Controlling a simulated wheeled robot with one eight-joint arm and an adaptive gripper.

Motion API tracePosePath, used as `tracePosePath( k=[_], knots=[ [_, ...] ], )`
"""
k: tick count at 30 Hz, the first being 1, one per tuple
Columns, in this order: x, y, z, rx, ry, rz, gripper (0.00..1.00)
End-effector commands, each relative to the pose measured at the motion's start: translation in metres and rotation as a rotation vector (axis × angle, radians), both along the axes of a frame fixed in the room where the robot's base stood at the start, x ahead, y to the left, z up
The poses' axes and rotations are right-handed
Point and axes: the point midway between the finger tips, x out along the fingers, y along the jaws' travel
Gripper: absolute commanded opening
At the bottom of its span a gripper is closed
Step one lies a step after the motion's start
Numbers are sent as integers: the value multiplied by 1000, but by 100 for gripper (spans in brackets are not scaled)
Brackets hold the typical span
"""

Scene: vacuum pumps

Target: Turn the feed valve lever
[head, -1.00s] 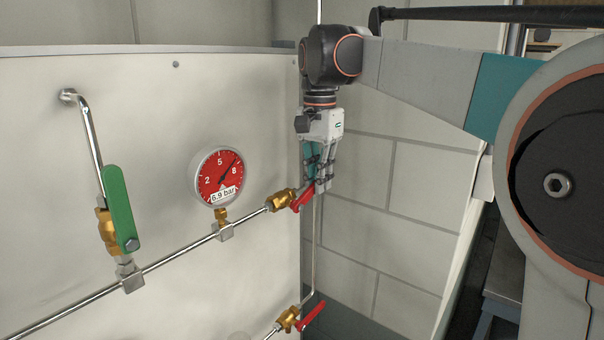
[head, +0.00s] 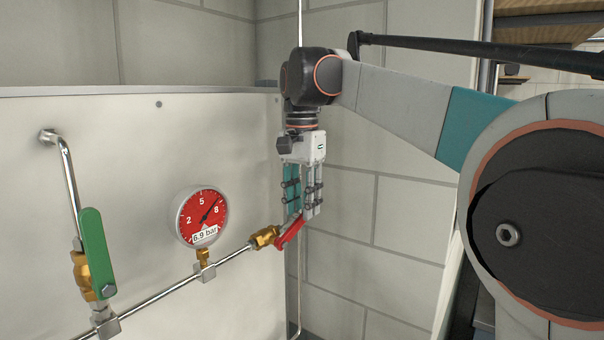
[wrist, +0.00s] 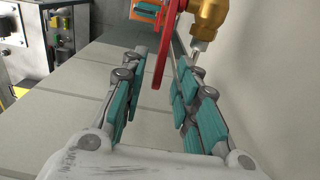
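A red valve lever (head: 291,230) sits on a brass valve (head: 265,237) at the right end of the panel's pipe. The lever slants up to the right in the head view. My gripper (head: 301,213) points down over its outer end. In the wrist view, the red lever (wrist: 163,48) reaches between my gripper's (wrist: 160,70) spread fingers, with a visible gap to the left finger. Contact with the right finger cannot be told. The brass valve body (wrist: 211,20) is at the top right. No label shows which valve is the feed valve.
A green lever (head: 98,250) on another brass valve stands at the left. A red gauge (head: 199,215) reading 6.9 bar sits between them on the pipe (head: 160,297). The metal panel (head: 130,150) ends just left of my gripper. A block wall (head: 370,230) stands behind.

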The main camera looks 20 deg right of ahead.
Motion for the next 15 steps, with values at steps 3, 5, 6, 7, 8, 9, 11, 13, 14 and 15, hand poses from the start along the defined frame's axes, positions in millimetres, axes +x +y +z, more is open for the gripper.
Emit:
tracePosePath(
  k=[3, 5, 6, 7, 8, 9, 11, 13, 14, 15],
  knots=[
    [1, 0, 25, 0, 0, 0, 28],
    [0, 0, 37, 0, 0, 0, 28],
    [1, 0, 44, 0, 0, 0, 28],
    [1, 0, 50, 0, 0, 0, 28],
    [1, 1, 55, 0, 0, 0, 28],
    [0, 1, 61, 0, 0, 0, 28],
    [1, 1, 69, 0, 0, 0, 28],
    [1, 1, 77, 0, 0, 0, 28],
    [1, 1, 80, 0, 0, 0, 28],
    [1, 1, 82, 0, 0, 0, 28]
  ],
)
